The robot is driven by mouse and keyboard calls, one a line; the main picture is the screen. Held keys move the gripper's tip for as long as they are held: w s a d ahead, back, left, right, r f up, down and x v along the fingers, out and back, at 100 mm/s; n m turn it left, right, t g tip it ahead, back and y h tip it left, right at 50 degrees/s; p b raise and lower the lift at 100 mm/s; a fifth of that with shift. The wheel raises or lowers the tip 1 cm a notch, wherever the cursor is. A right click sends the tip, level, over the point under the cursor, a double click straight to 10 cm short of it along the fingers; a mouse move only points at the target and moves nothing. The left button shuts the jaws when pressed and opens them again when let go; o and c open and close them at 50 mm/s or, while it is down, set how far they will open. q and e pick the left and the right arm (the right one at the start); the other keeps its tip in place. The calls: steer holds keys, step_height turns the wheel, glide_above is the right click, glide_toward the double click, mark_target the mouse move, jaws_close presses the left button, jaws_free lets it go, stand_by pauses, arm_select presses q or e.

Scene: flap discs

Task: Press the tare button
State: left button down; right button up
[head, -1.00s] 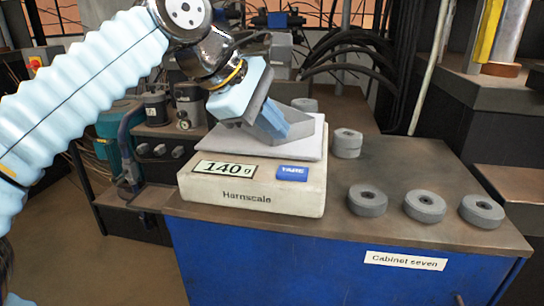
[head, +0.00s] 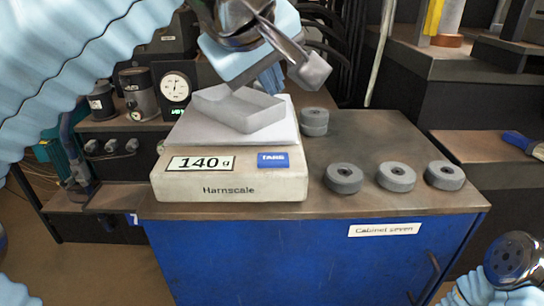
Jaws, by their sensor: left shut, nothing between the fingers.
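The cream scale (head: 232,178) marked Harnscale stands on the left of the cabinet top. Its display (head: 201,163) reads 140 g. The blue TARE button (head: 272,160) is on the right of its front face, uncovered. An open grey tray (head: 238,108) sits on the scale's pale pan (head: 287,130). My left gripper (head: 311,72) is shut and empty. Its grey fingertips are in the air above and behind the button, to the right of the tray, apart from both. Part of my right arm shows at the lower right, but its gripper does not show.
Three grey flap discs (head: 396,177) lie in a row to the right of the scale. A stack of two discs (head: 314,121) stands behind them. The blue cabinet (head: 320,262) is labelled Cabinet seven. A dial gauge (head: 175,88) is behind the scale at left.

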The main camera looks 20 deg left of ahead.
arm_select(q)
steer(key=b, duration=0.7)
glide_above(270, 161)
step_height(270, 161, down, 8)
steer(key=shift+r, duration=0.2)
steer(key=shift+f, duration=0.55)
steer(key=shift+f+b, duration=0.1)
steer(key=shift+b, duration=0.25)
stand_by(0.6)
steer(key=shift+f, duration=0.3)
steer(key=shift+f+b, duration=0.4)
steer(key=shift+b, duration=0.25)
stand_by(0.3)
stand_by(0.3)
steer(key=shift+r+p, duration=0.8)
